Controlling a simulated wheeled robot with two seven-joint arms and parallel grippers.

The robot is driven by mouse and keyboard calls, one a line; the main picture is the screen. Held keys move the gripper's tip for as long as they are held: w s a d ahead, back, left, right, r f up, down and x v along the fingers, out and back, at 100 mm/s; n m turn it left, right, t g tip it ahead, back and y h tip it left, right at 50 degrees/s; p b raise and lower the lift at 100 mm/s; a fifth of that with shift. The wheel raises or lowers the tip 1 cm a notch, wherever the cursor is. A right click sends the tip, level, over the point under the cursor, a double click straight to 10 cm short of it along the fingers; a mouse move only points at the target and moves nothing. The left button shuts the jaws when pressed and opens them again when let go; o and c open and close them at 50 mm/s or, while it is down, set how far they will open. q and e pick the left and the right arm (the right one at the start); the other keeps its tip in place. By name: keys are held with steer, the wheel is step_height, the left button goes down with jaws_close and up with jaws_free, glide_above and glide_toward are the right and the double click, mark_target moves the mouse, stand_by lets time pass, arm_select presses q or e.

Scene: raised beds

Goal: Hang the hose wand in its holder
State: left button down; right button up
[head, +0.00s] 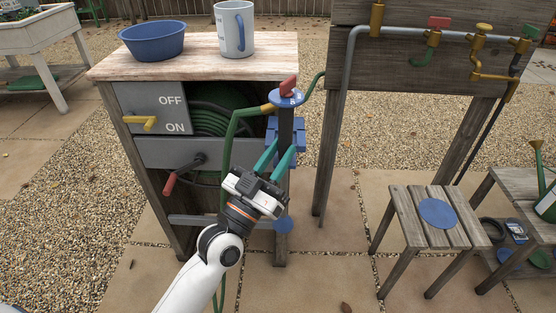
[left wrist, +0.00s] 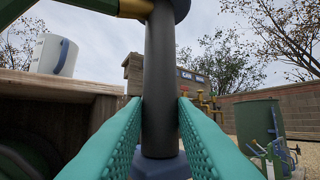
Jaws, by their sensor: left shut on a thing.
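The hose wand (head: 285,122) is a dark upright tube with a blue disc and a red lever at its top. A brass fitting and green hose join it there. My left gripper (head: 279,160) has its teal fingers shut on the tube; in the left wrist view the fingers (left wrist: 160,125) press both sides of the wand (left wrist: 160,80). A blue bracket (head: 299,134), seemingly the holder, is at the cabinet's right side, behind the wand. I cannot tell whether the wand sits in it. My right gripper is out of view.
The wooden cabinet (head: 200,62) carries a blue bowl (head: 153,40) and a mug (head: 234,29); its hose reel (head: 215,118) has a red-handled crank (head: 184,172). A pipe frame (head: 340,120) stands right of the wand. A slatted stool (head: 437,215) stands farther right. Paving between them is clear.

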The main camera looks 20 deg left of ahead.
arm_select(q)
steer(key=shift+w+a, duration=0.15)
steer(key=shift+w, duration=0.35)
steer(key=w+a+b, duration=0.1)
steer(key=w+a, duration=0.1)
steer(key=w, duration=0.6)
steer(key=shift+a, duration=0.15)
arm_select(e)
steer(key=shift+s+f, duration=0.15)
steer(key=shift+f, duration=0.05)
arm_select(q)
steer(key=shift+p, duration=0.4)
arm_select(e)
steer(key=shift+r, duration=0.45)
arm_select(q)
steer(key=shift+s+f+b, duration=0.1)
steer(key=shift+f+b, duration=0.45)
steer(key=shift+f, duration=0.5)
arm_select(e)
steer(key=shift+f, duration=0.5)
arm_select(q)
steer(key=c, duration=1.1)
jaws_free()
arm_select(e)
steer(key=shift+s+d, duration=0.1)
